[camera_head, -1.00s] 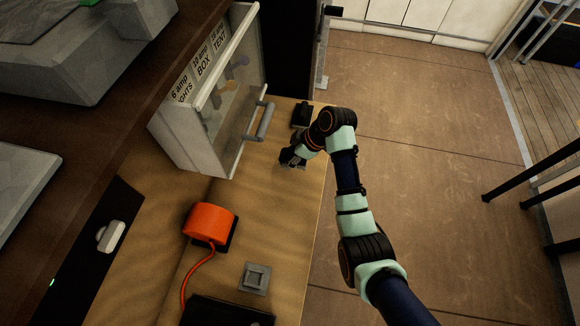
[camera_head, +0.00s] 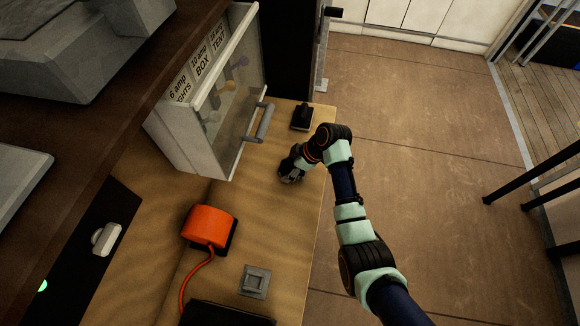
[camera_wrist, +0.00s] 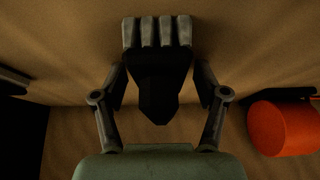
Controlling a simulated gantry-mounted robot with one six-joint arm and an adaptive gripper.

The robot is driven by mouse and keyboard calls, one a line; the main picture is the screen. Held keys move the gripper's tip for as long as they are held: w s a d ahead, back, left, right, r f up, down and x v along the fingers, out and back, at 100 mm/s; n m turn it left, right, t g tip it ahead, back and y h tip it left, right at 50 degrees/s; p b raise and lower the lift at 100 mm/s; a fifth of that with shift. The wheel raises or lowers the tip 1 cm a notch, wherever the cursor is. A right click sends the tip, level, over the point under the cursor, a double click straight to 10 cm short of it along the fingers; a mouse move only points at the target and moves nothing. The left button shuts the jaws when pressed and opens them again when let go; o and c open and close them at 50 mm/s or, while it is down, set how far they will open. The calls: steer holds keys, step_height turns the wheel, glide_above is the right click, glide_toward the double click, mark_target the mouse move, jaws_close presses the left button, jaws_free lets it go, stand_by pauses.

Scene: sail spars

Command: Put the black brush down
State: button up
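The black brush (camera_wrist: 160,75) is between the fingers of my gripper (camera_wrist: 160,88) in the wrist view. It has a dark body that narrows toward the palm and a row of thick grey bristle tufts at its far end. Both fingers press against its sides. In the head view my gripper (camera_head: 291,174) is low over the wooden worktop (camera_head: 285,215), near its right edge. The brush is small and mostly hidden there. I cannot tell whether it touches the wood.
A small black block (camera_head: 302,118) sits just beyond my gripper. A white case with a clear door and grey handle (camera_head: 264,122) stands left of it. An orange round device (camera_head: 208,226) with a cord and a grey square plate (camera_head: 255,281) lie nearer. Bare wood lies between.

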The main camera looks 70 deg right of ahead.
steer(key=shift+r, duration=0.3)
steer(key=p+v, duration=0.2)
steer(key=v, duration=0.9)
steer(key=shift+s+r, duration=0.2)
steer(key=shift+r, duration=0.1)
